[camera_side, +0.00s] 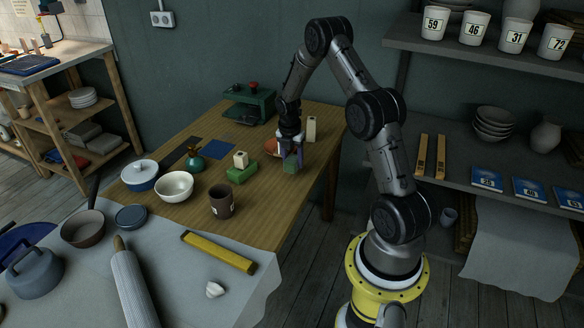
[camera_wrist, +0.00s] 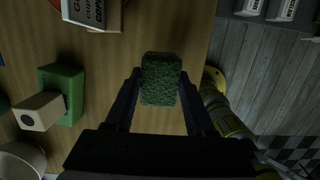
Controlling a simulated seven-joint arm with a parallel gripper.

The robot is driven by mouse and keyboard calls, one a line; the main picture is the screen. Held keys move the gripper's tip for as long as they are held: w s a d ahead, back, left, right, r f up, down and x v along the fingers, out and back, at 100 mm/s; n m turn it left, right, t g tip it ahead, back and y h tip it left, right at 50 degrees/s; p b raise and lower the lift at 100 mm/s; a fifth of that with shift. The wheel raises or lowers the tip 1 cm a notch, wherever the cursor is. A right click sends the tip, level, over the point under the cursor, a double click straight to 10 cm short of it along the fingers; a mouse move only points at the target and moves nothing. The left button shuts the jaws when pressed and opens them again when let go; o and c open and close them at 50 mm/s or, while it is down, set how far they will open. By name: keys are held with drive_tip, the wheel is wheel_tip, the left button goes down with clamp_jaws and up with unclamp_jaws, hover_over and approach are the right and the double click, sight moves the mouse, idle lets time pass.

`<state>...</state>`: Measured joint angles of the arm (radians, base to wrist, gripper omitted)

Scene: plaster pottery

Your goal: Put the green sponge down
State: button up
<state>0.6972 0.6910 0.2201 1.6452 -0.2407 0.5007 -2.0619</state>
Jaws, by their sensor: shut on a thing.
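The green sponge (camera_side: 290,167) is between the fingers of my gripper (camera_side: 290,157), over the right part of the wooden table (camera_side: 190,215). In the wrist view the rough dark-green sponge (camera_wrist: 160,78) sits between the two dark fingertips of my gripper (camera_wrist: 160,92), which are shut on it. I cannot tell whether the underside of the sponge touches the table. The fingers hide part of its sides.
A green block (camera_side: 242,174) with a pale cube (camera_side: 240,159) stands left of my gripper. A cream box (camera_side: 311,128) stands behind it. A brown mug (camera_side: 221,202) and white bowl (camera_side: 175,186) are farther left. The table's edge is close on the right.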

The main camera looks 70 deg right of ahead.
sight(292, 167)
drive_tip(key=shift+w+d+f, duration=0.15)
drive_tip(key=shift+w+f, duration=0.05)
drive_tip(key=shift+f, duration=1.55)
drive_tip(key=shift+f, duration=0.15)
drive_tip(key=o, duration=1.3)
